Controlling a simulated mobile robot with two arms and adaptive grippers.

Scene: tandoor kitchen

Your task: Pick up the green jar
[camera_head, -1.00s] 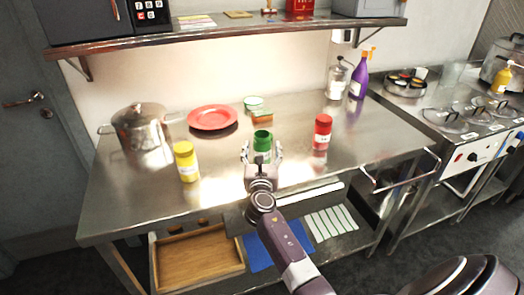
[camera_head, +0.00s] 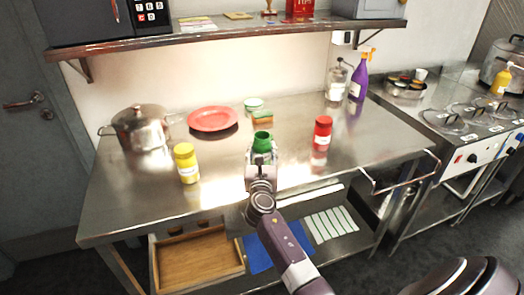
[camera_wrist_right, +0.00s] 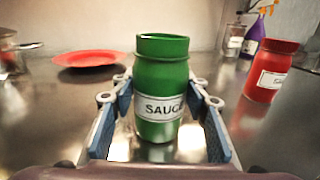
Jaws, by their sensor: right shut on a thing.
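The green jar (camera_head: 263,142) stands upright on the steel table, near the middle. In the right wrist view the green jar (camera_wrist_right: 162,85) shows a white label reading "SAUC" and an open-looking top. My right gripper (camera_head: 262,158) reaches it from the front, with its fingers around the jar's lower part. In the right wrist view the gripper's blue-padded fingers (camera_wrist_right: 160,118) lie on both sides of the jar and are shut on it. The jar's lower front is hidden by the gripper in the head view. My left gripper is not in view.
A yellow jar (camera_head: 187,163) stands to the left and a red jar (camera_head: 322,132) to the right. A shelf (camera_head: 230,32) hangs above the table's back.

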